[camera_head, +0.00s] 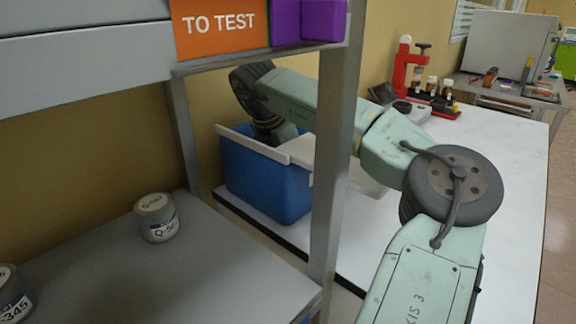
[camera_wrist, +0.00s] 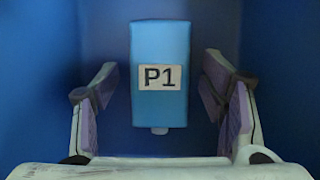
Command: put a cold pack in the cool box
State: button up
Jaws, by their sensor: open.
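The blue cool box (camera_head: 265,182) stands on the white bench in the head view, with white along its rim. My arm reaches over it and down at its back; the gripper itself is hidden there. In the wrist view, a light blue cold pack (camera_wrist: 160,48) labelled P1 lies between the fingers of my gripper (camera_wrist: 160,88). The gripper is open, with a clear gap between each finger and the pack. Dark blue surfaces (camera_wrist: 40,60) surround the pack, which fits the inside of the cool box. Whether the pack rests on the bottom cannot be told.
A grey shelf rack with a post (camera_head: 335,150) stands in front of the box. A labelled jar (camera_head: 157,217) and part of another sit on its lower shelf. A red stand (camera_head: 405,65) with small bottles is at the bench's back. The bench's right side (camera_head: 515,170) is clear.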

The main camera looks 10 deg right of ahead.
jog(key=p+v, duration=0.4)
jog(key=v, duration=0.8)
jog(key=shift+a, duration=0.1)
